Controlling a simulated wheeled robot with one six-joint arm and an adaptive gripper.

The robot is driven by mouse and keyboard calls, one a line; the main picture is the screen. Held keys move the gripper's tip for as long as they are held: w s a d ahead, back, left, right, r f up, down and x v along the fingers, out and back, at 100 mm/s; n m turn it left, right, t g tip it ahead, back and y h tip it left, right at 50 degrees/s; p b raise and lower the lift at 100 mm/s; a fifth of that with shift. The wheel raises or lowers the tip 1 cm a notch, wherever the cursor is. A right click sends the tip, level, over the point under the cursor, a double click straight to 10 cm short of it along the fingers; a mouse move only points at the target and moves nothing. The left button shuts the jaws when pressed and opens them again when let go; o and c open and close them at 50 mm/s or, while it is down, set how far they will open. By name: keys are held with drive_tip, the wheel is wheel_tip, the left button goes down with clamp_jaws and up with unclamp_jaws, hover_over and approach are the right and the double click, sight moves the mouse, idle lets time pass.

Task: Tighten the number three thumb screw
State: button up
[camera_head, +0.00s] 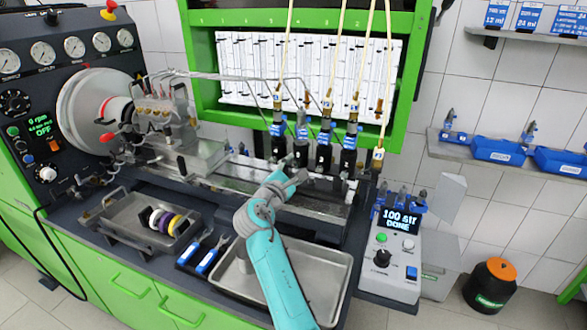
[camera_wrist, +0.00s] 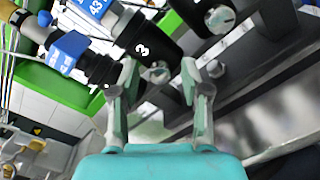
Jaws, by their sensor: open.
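The black holder marked 3 (camera_wrist: 142,47) shows at the top centre of the wrist view. A small grey thumb screw (camera_wrist: 157,72) sits at its lower end, between the fingertips of my gripper (camera_wrist: 164,78). The fingers stand open on either side of the screw, with a visible gap; I cannot tell whether either touches it. In the head view my gripper (camera_head: 293,180) is in front of the row of injector holders (camera_head: 323,153), at its left part. My gripper hides the screw there.
Another holder's thumb screw (camera_wrist: 220,18) is close by at the upper right of the wrist view. A metal tray (camera_head: 325,270) lies below my arm. A control box (camera_head: 395,255) reading DONE stands right of the bench. A tray with rings (camera_head: 140,235) is at left.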

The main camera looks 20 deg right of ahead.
clamp_jaws()
drive_tip(key=shift+m, duration=0.3)
drive_tip(key=m, duration=0.9)
drive_tip(key=shift+m, duration=0.4)
drive_tip(key=m, duration=0.3)
drive_tip(key=shift+m, duration=0.3)
drive_tip(key=m, duration=0.3)
drive_tip(key=shift+y, duration=0.3)
drive_tip(key=m, duration=0.6)
drive_tip(key=shift+m, duration=0.3)
